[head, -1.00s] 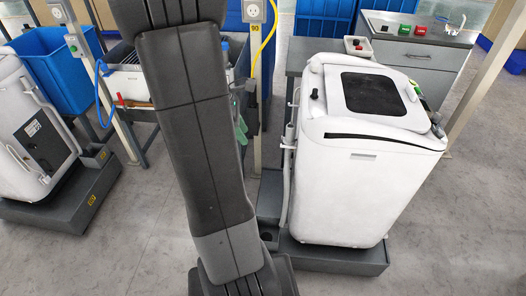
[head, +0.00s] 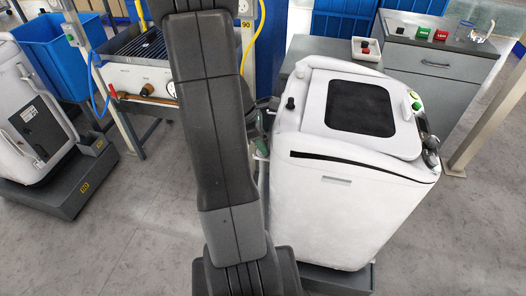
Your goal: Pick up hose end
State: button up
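My arm fills the middle of the head view and hides much of what is behind it. Dark and pale-green parts, apparently the end of my arm with my gripper (head: 260,138), show just right of it, beside a large white machine (head: 345,195). The fingers cannot be made out. Several hoses show: a yellow hose (head: 261,22) hangs at the top by a post, and a blue hose (head: 99,88) hangs at the left. I cannot tell which is the task's hose, and no free hose end is clear.
The white machine stands close on the right on a dark base. A grey cabinet (head: 440,72) with small coloured buttons is behind it. Grey floor (head: 120,235) is clear front left.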

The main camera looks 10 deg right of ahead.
jog(key=c, duration=0.7)
jog(key=shift+c, duration=0.2)
jog(key=shift+r, duration=0.15)
